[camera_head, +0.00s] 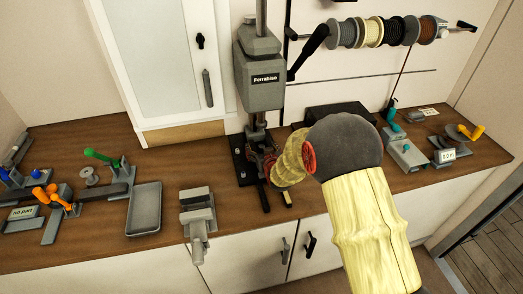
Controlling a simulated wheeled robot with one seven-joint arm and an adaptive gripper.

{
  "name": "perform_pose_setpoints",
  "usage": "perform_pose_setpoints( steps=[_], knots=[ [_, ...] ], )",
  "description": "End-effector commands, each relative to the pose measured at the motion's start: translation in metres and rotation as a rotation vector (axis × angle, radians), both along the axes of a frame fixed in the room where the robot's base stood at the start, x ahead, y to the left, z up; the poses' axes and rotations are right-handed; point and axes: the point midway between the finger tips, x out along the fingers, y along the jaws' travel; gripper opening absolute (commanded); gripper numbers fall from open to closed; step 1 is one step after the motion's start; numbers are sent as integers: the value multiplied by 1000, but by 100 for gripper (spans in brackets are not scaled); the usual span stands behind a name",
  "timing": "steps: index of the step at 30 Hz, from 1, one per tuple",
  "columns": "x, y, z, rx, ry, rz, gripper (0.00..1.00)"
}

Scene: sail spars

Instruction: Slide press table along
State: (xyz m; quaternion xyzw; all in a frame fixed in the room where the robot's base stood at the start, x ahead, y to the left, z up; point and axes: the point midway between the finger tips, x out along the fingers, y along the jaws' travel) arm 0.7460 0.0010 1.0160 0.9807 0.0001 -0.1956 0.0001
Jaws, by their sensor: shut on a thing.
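The grey press (262,68), labelled "Ferrabise", stands at the back middle of the brown bench. Its dark base (239,165) lies below the head, with rails reaching toward the bench's front edge. My arm, in a pale yellow sleeve with a dark round joint, reaches in from the lower right. My gripper (268,167) is low at the press base, under the press column, and is shut on the press table. The wrist and its red ring cover much of the gripper and of the press table, so the exact grip point is hidden.
A grey vise (197,212) stands at the front edge left of the press. A grey tray (145,208) and clamps with coloured handles are farther left. Small fixtures (404,152) stand at right. Spools (370,32) hang on the wall. A white cabinet (155,60) is behind.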

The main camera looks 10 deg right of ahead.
Motion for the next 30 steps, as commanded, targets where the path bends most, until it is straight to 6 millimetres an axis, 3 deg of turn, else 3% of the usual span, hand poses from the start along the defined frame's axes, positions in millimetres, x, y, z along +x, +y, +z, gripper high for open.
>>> perform_pose_setpoints(
  steps=[1, 2, 3, 11, 23, 30],
  knots=[
    [2, 0, 3, 0, -5, 0, 22],
    [2, 0, 3, 0, -5, 0, 69],
    [2, 0, 3, 0, -5, 0, 71],
    [1, 0, 2, 0, -4, 0, 86],
    [-2, 0, 3, 0, -3, 0, 86],
    [-29, 0, 15, 0, -4, 0, 86]
  ],
)
